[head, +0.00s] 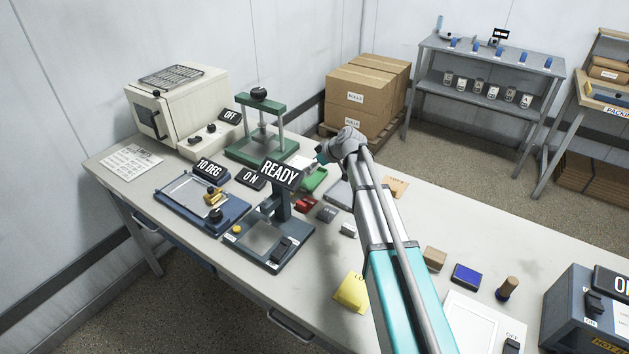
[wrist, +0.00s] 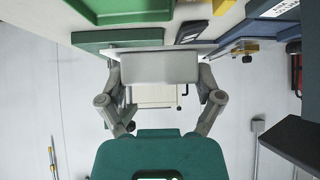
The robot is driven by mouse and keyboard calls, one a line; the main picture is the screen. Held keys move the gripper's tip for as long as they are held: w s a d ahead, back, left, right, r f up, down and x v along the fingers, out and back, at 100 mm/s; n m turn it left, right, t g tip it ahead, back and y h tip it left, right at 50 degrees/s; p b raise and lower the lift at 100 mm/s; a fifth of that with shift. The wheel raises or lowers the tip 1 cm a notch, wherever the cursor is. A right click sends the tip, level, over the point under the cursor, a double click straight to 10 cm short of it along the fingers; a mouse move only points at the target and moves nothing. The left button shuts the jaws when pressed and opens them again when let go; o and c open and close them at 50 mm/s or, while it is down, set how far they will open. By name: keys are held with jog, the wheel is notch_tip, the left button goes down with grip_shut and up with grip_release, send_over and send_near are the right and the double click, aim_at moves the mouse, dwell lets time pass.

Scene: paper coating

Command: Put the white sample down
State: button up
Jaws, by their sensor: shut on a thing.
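My gripper (wrist: 161,75) is shut on the white sample (wrist: 160,66), a pale, flat-faced piece held between the two fingers in the wrist view. In the head view my gripper (head: 319,158) is at the far middle of the bench, above the green tray (head: 316,181) and right of the green press (head: 262,152). It is small and partly hidden by my arm and the READY sign, and the sample cannot be made out there.
The READY stand (head: 268,246) and the 10 DEG device (head: 190,205) stand left of my arm. Red (head: 305,205), grey (head: 327,214) and white (head: 348,230) blocks lie close by. A cream oven (head: 178,110) stands at the back left. Bare bench lies around the yellow pad (head: 352,293).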

jog(key=b, duration=0.5)
send_over(314, 181)
jog(key=f, duration=0.5)
jog(key=shift+s, duration=0.4)
jog(key=shift+w+f+b, duration=0.45)
jog(key=shift+f+b, duration=0.05)
jog(key=shift+f, duration=0.3)
jog(key=shift+s+f+b, duration=0.1)
jog(key=shift+f+b, duration=1.15)
jog(key=o, duration=0.8)
